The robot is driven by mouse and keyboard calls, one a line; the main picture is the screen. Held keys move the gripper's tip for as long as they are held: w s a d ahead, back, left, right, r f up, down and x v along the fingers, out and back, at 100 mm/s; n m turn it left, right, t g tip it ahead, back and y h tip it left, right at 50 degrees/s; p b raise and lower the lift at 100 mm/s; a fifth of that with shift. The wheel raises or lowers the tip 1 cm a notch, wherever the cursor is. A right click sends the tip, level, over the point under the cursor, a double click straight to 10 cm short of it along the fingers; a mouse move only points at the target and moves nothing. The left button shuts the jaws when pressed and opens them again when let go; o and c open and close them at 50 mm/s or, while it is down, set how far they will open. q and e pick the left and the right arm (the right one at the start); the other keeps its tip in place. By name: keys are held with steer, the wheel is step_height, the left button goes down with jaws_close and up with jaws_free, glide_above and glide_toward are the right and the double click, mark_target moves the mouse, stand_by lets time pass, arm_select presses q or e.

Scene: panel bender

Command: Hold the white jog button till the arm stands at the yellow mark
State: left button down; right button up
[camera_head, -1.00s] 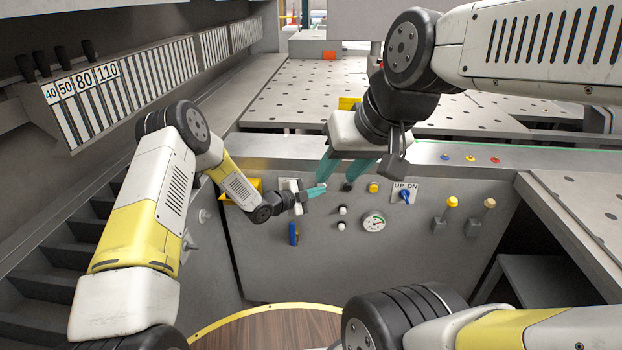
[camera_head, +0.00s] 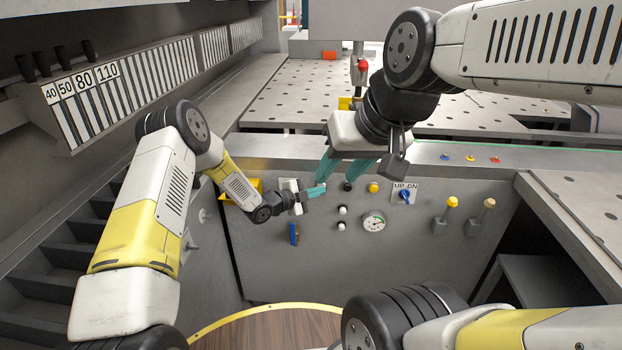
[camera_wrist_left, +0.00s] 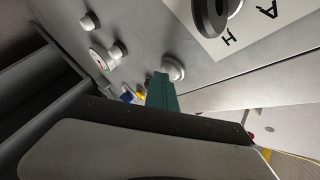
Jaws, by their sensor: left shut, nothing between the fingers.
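My left gripper (camera_head: 316,190) is shut and empty, its teal tips at the upper row of buttons on the front panel. In the left wrist view the teal fingertip (camera_wrist_left: 160,82) is against or right beside a white round button (camera_wrist_left: 174,69); I cannot tell how far it is pressed. My right gripper (camera_head: 345,170) hangs above the panel with its teal fingers apart, empty. My right wrist hides the post's lower end.
The panel also carries a black button (camera_head: 347,186), a yellow button (camera_head: 373,188), white buttons (camera_head: 342,210), a gauge (camera_head: 374,222), an UP/DN switch (camera_head: 404,195) and two levers (camera_head: 452,203). A blue handle (camera_head: 294,234) is below my left gripper.

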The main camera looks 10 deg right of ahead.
stand_by(0.4)
arm_select(q)
steer(key=shift+s+a, duration=0.25)
steer(key=shift+s, duration=0.6)
steer(key=shift+s+a, duration=0.25)
steer(key=shift+s, duration=0.55)
steer(key=shift+s+a, duration=0.2)
steer(key=shift+s, duration=0.6)
steer(key=shift+s+a, duration=0.25)
steer(key=shift+s, duration=0.55)
